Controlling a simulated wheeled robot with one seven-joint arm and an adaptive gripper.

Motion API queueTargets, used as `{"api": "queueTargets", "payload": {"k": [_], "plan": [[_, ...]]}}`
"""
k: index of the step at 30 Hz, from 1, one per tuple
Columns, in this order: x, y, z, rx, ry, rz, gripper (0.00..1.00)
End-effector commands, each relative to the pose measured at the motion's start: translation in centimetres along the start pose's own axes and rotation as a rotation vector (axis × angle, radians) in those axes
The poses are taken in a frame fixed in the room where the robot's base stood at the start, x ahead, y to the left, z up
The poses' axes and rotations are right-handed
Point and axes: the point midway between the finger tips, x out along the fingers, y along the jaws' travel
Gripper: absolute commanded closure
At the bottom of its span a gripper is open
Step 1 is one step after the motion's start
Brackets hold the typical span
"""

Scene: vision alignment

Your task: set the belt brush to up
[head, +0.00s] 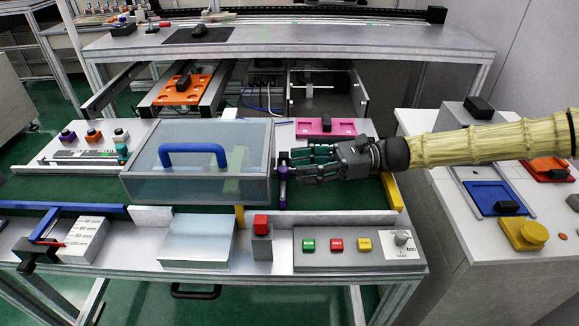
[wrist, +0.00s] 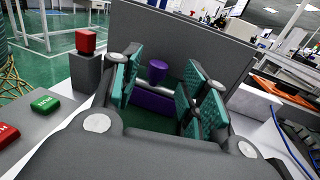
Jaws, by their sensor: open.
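A purple part with a round knob (head: 282,173) stands upright at the right end of the clear-covered box, over the green belt (head: 345,197); I take it to be the belt brush. In the wrist view its purple knob (wrist: 158,69) sits on a grey stem above a purple bar (wrist: 154,102). My gripper (head: 290,164) reaches in from the right, low over the belt. Its teal-padded fingers (wrist: 160,80) are open, one on each side of the purple part. I cannot tell whether they touch it. The bar's lower part is hidden.
The covered box (head: 195,188) with a blue handle (head: 194,150) stands just left of my gripper. A pink tray (head: 345,127) lies behind. In front are a red-topped post (head: 261,228) and a button panel (head: 357,259). The belt to the right is mostly clear.

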Motion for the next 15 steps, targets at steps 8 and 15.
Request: {"api": "queueTargets", "payload": {"k": [8,15], "plan": [[3.1,0.1,-0.1,0.001,0.0,0.003,0.56],[3.6,0.0,0.0,0.001,0.0,0.002,0.56]]}}
